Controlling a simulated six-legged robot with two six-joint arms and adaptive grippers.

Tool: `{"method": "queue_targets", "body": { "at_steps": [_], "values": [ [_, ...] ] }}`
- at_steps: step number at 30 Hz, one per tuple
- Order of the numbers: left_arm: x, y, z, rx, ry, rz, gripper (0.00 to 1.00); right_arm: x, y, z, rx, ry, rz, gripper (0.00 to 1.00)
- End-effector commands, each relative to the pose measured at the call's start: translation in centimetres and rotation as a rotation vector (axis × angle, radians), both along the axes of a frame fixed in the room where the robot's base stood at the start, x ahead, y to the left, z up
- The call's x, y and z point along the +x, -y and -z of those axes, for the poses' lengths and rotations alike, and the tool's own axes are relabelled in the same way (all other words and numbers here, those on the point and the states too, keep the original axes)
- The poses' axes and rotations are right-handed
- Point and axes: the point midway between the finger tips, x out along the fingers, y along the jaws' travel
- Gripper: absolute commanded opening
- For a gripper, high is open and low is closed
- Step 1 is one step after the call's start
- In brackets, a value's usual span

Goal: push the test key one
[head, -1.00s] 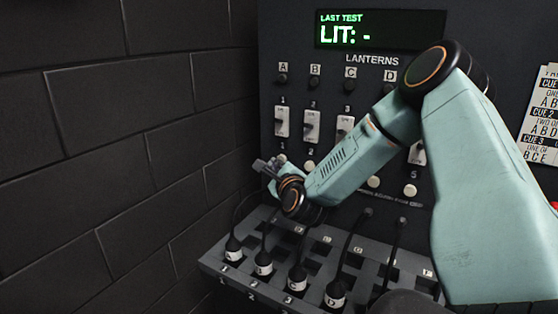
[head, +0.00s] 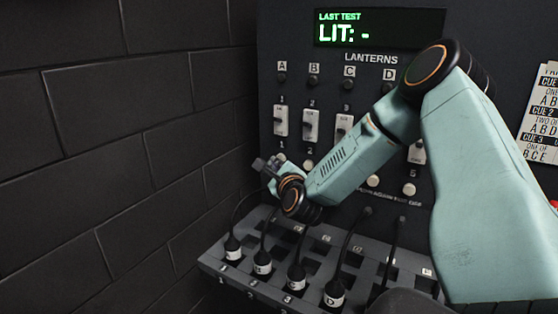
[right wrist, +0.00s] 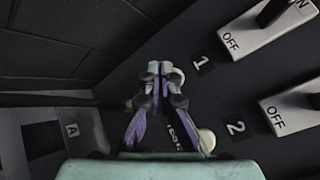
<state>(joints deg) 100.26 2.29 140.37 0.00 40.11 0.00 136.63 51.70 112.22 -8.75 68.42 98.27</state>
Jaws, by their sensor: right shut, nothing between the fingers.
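Test key one is a small round white button (head: 281,157) under the first switch, below the number 1, on the dark panel. My right gripper (head: 270,164) is shut and empty, its tips beside and just below that key in the head view. In the right wrist view the closed fingertips (right wrist: 160,67) are next to the white key (right wrist: 178,76), which they partly hide. I cannot tell whether they touch it. The display (head: 380,28) reads "LIT: -". My left gripper is not in view.
A second white key (right wrist: 207,140) lies close to my right fingers. Rocker switches (head: 281,121) stand above the keys. A slotted patch shelf (head: 215,262) with several plugs and cables (head: 263,262) juts out below. A brick wall (head: 110,150) is at the left.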

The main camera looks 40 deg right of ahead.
Motion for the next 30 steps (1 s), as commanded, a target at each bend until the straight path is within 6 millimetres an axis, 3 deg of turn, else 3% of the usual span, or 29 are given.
{"method": "queue_targets", "body": {
  "at_steps": [30],
  "values": [
    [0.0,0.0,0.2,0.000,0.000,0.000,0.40,0.3,1.0,0.0,0.000,0.000,0.000,0.00]
  ]
}}
